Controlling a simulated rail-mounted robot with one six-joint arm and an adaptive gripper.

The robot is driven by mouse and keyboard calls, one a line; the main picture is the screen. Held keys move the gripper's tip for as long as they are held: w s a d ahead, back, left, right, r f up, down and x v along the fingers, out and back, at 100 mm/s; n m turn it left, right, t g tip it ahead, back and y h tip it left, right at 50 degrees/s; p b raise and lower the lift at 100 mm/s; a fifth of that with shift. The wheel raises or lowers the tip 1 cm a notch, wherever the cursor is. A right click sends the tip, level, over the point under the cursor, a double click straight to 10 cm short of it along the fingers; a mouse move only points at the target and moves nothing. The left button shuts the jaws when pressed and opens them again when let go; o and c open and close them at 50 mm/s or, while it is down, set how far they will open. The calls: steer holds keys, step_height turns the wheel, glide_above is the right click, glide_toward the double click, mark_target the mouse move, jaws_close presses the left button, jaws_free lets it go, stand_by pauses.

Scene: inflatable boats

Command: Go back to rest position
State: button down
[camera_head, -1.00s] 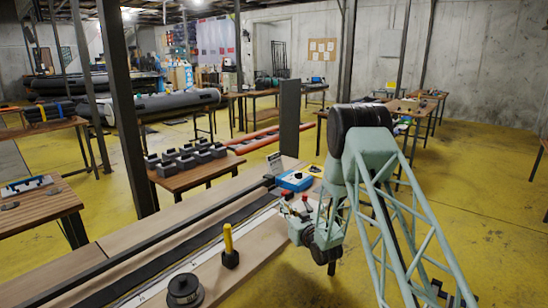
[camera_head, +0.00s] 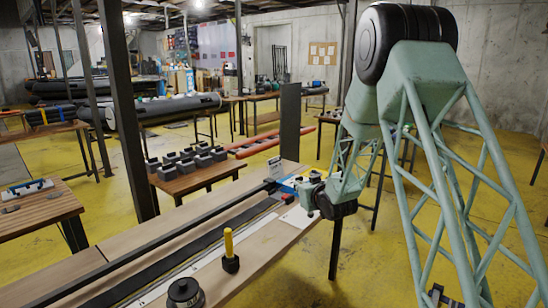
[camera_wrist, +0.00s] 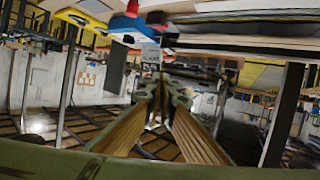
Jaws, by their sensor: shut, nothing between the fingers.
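My gripper (camera_head: 308,192) is at the right side of the long workbench (camera_head: 112,250), at the end of my green lattice arm. In the wrist view, which looks upside down, its fingers (camera_wrist: 162,98) converge with nothing held between them. A blue box (camera_head: 290,183) is on the bench just behind my gripper and is partly hidden by it. What looks like the same blue box (camera_wrist: 122,24), near something red, is at the top of the wrist view.
A yellow-handled tool (camera_head: 230,243) stands on the bench, and a round black object (camera_head: 184,291) is in front of it. A dark upright post (camera_head: 290,125) rises behind the bench. Another table holds grey blocks (camera_head: 184,163). Yellow floor (camera_head: 390,262) is open at the right.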

steer(key=s+d+r+m+g+h, duration=0.1)
steer(key=s+d+r+g, duration=0.15)
steer(key=s+r, duration=0.55)
steer(key=s+d+r+m+g+h, duration=0.1)
steer(key=s+d+r, duration=0.3)
steer(key=s, duration=0.8)
steer(key=s+d+r+g+h, duration=0.1)
steer(key=s+d+r+h, duration=0.15)
steer(key=s+r, duration=0.55)
steer(key=s+d+f+m+g, duration=0.1)
steer(key=s+g, duration=0.4)
steer(key=s, duration=4.2)
steer(key=shift+s+d+f+m+g+y, duration=0.25)
steer(key=shift+d+f+m+g+y, duration=0.15)
steer(key=shift+d+m, duration=0.1)
